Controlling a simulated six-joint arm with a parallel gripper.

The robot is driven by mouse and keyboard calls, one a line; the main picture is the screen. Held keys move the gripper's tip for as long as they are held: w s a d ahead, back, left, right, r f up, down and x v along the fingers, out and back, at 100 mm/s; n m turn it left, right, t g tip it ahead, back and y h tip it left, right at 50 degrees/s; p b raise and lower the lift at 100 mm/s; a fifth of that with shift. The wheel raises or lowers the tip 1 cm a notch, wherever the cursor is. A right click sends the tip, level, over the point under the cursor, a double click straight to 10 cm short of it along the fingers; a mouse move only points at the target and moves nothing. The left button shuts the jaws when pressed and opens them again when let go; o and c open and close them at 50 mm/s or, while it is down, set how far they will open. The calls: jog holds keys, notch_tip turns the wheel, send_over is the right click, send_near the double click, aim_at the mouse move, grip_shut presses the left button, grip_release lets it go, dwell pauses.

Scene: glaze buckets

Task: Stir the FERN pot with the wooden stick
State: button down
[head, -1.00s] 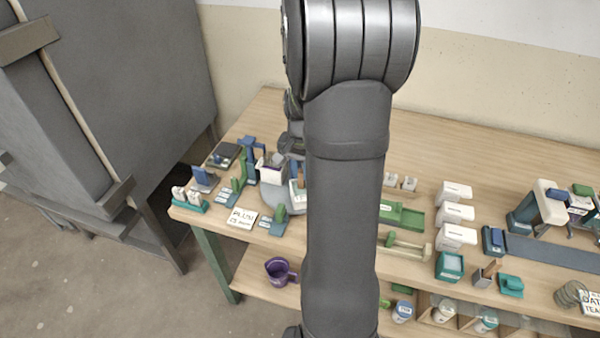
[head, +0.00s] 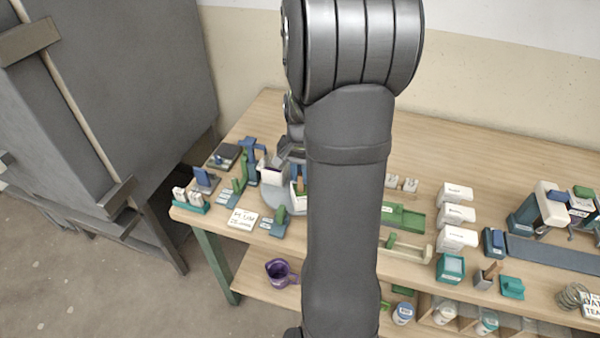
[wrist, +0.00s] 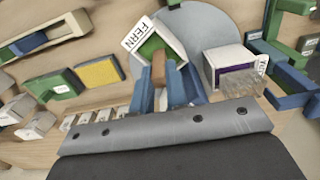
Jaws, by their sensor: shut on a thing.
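In the wrist view the FERN pot (wrist: 176,43) is a square white pot with a FERN label and green inside. It stands on a round grey disc (wrist: 202,22). My gripper (wrist: 166,82) has blue fingers shut on the brown wooden stick (wrist: 158,68). The stick overlaps the near side of the pot's opening; I cannot tell whether its tip touches the glaze.
A second white pot (wrist: 222,56) with purple inside stands close to the right of the FERN pot. Blue and green holders (head: 238,182) stand left of the disc. White boxes (head: 457,214) and a green tray (head: 402,216) lie to the right. A purple jug (head: 279,271) is on the lower shelf.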

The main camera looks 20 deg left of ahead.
jog(key=shift+r, duration=0.1)
jog(key=shift+r, duration=2.95)
notch_tip(320, 180, up, 4)
